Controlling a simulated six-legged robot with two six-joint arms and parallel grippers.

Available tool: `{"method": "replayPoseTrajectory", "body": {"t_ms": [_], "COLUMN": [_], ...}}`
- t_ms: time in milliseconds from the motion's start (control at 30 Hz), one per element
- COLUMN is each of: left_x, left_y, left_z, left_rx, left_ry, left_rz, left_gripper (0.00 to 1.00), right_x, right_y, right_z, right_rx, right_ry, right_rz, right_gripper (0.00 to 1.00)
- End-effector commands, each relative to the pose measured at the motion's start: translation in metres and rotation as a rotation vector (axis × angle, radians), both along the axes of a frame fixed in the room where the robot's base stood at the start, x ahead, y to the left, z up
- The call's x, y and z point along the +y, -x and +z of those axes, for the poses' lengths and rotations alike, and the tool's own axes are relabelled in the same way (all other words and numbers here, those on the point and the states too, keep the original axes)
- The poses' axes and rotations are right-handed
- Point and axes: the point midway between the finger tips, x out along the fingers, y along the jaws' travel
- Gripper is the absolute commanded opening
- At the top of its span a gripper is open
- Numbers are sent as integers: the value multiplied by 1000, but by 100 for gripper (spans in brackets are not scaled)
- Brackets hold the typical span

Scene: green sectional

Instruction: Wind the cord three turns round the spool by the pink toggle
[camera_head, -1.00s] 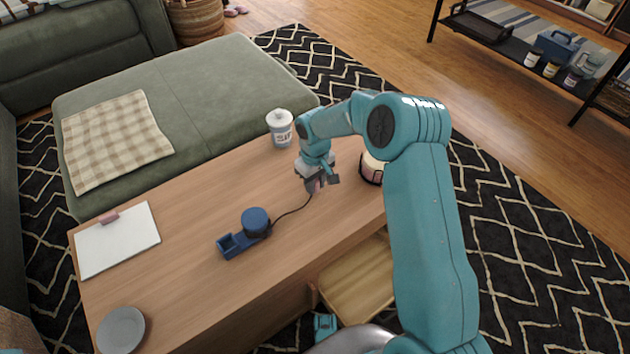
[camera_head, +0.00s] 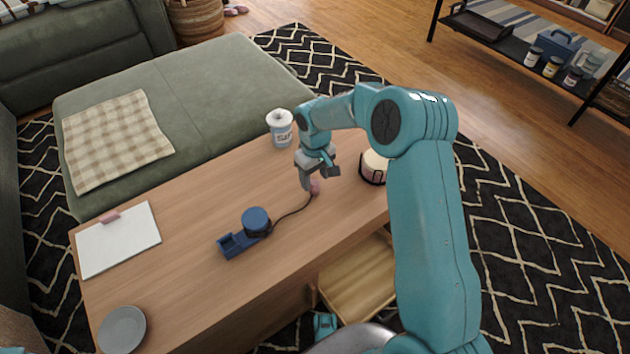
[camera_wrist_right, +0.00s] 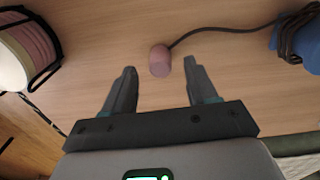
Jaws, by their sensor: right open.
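The blue spool (camera_head: 256,219) stands on a blue base (camera_head: 235,243) on the wooden table. Dark cord shows on the spool and runs right across the table to the pink toggle (camera_head: 315,188). In the right wrist view the toggle (camera_wrist_right: 160,60) lies on the wood just beyond and between my open fingertips. The cord (camera_wrist_right: 215,29) leads from it to the spool (camera_wrist_right: 302,45) at the right edge. My right gripper (camera_head: 317,182) is open, empty and close above the toggle. How many turns lie on the spool cannot be told. My left gripper is not in view.
A candle-like jar in a dark holder (camera_head: 374,166) stands close right of the gripper. A clipboard (camera_head: 118,240) and grey plate (camera_head: 121,330) lie at left. An open drawer (camera_head: 358,280) is below the table front.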

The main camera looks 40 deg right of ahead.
Motion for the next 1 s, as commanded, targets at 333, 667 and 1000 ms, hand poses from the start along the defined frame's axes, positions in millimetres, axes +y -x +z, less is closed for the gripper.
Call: {"method": "replayPoseTrajectory", "body": {"t_ms": [333, 667, 1000], "left_x": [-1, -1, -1], "left_y": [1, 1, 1], "left_z": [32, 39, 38], "left_rx": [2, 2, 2], "left_ry": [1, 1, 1], "left_rz": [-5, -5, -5], "left_gripper": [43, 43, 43], "right_x": [0, 0, 0], "right_y": [-1, 0, 0], "right_z": [94, 122, 122], "right_rx": [-4, -1, -1], "right_ry": [1, 0, 0], "right_rz": [0, -1, -1], "right_gripper": [57, 57, 57]}}
